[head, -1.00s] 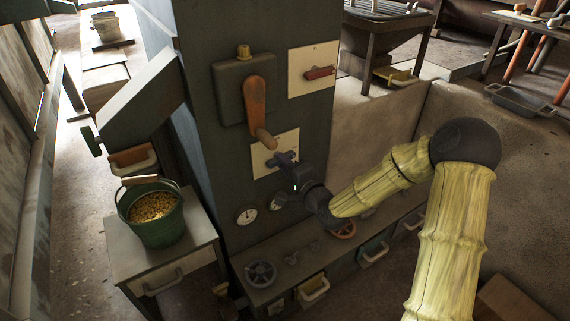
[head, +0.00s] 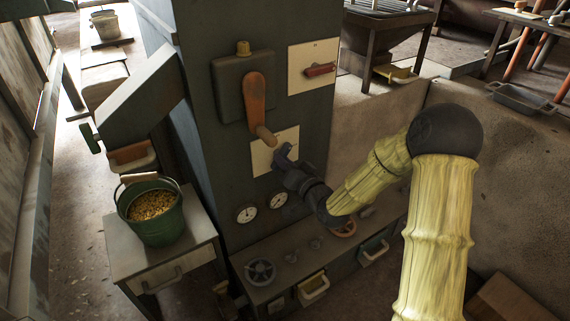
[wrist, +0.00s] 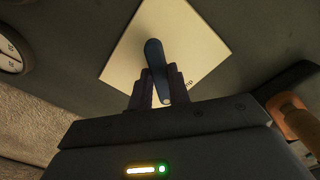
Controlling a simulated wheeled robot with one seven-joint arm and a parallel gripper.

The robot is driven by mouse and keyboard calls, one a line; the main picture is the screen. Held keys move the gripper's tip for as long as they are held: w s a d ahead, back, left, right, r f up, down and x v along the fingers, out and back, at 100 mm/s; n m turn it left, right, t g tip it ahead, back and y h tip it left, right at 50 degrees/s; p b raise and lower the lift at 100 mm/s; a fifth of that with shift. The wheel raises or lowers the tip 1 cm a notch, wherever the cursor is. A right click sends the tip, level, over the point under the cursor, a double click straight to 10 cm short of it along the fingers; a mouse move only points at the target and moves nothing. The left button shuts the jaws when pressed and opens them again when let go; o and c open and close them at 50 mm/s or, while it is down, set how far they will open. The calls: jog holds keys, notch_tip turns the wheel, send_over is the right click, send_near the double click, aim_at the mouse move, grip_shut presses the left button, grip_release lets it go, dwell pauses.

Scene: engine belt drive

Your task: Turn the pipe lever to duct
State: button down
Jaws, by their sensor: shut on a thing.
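A small blue lever (wrist: 155,62) sits on a pale square plate (wrist: 205,35) on the dark cabinet face. My gripper (wrist: 159,85) is shut on this lever, with one finger on each side of it. In the head view the pale plate (head: 261,158) is low on the cabinet front, and my gripper (head: 288,164) reaches it from the right. The lever is mostly hidden there by my gripper. Lettering on the plate is partly covered in the wrist view, and I cannot read it fully.
An orange crank handle (head: 255,95) hangs just above the plate and shows close by my gripper in the wrist view (wrist: 292,115). A red lever (head: 320,69) is at upper right. Gauges (head: 247,213) and a handwheel (head: 260,270) lie below. A green bucket (head: 150,220) stands left.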

jog(key=shift+w+d+f+n+b, duration=0.1)
jog(key=shift+n+b, duration=0.7)
jog(key=shift+n, duration=1.1)
jog(key=shift+w+d+n+b, duration=0.1)
jog(key=shift+n+b, duration=0.65)
jog(key=shift+n, duration=1.15)
jog(key=c, duration=1.3)
grip_release()
jog(key=shift+s, duration=0.1)
